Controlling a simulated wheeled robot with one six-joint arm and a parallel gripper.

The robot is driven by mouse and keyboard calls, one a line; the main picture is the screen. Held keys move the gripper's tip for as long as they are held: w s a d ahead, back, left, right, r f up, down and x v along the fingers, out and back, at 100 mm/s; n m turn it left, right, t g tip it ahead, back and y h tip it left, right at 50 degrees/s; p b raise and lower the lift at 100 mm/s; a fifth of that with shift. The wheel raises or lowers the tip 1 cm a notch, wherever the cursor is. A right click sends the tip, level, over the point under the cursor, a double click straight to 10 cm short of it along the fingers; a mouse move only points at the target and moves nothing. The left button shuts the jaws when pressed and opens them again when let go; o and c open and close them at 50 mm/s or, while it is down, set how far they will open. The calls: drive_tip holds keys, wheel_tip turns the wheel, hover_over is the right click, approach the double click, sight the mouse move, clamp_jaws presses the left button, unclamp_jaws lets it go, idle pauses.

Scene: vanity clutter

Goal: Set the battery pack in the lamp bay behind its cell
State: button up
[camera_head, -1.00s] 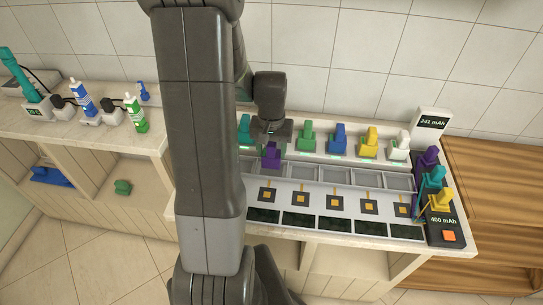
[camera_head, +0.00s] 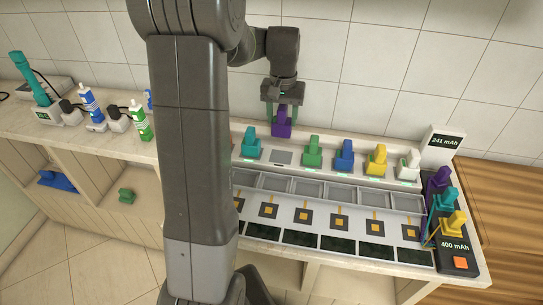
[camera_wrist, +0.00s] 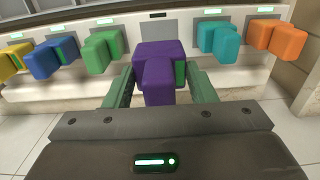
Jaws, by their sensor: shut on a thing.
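My gripper (camera_head: 284,112) is shut on a purple battery pack (camera_head: 281,127) and holds it up over the back row of packs. In the wrist view the pack (camera_wrist: 160,66) sits between my green fingers (camera_wrist: 160,88). The row has an empty slot (camera_head: 281,158) between a teal pack (camera_head: 250,143) and a green pack (camera_head: 313,150). In front lies a row of grey open compartments (camera_head: 308,192), then dark squares with yellow marks (camera_head: 304,215), then dark panels (camera_head: 299,239). I cannot tell which of these is the lamp bay.
Blue (camera_head: 344,154), yellow (camera_head: 376,158) and white (camera_head: 408,164) packs continue the row. An orange pack (camera_wrist: 278,38) shows in the wrist view. A 241 mAh display (camera_head: 442,143) and a dark 400 mAh unit (camera_head: 457,249) holding packs stand right. My arm hides the bench's left part.

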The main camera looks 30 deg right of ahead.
wheel_tip(320, 180, down, 10)
drive_tip(key=shift+d+r, duration=0.1)
drive_tip(key=shift+r, duration=0.05)
idle(0.3)
drive_tip(key=shift+f, duration=0.2)
drive_tip(key=o, duration=1.1)
drive_tip(key=shift+o, duration=0.2)
drive_tip(key=shift+r, duration=0.1)
wheel_tip(320, 180, up, 12)
drive_tip(key=shift+r, duration=0.1)
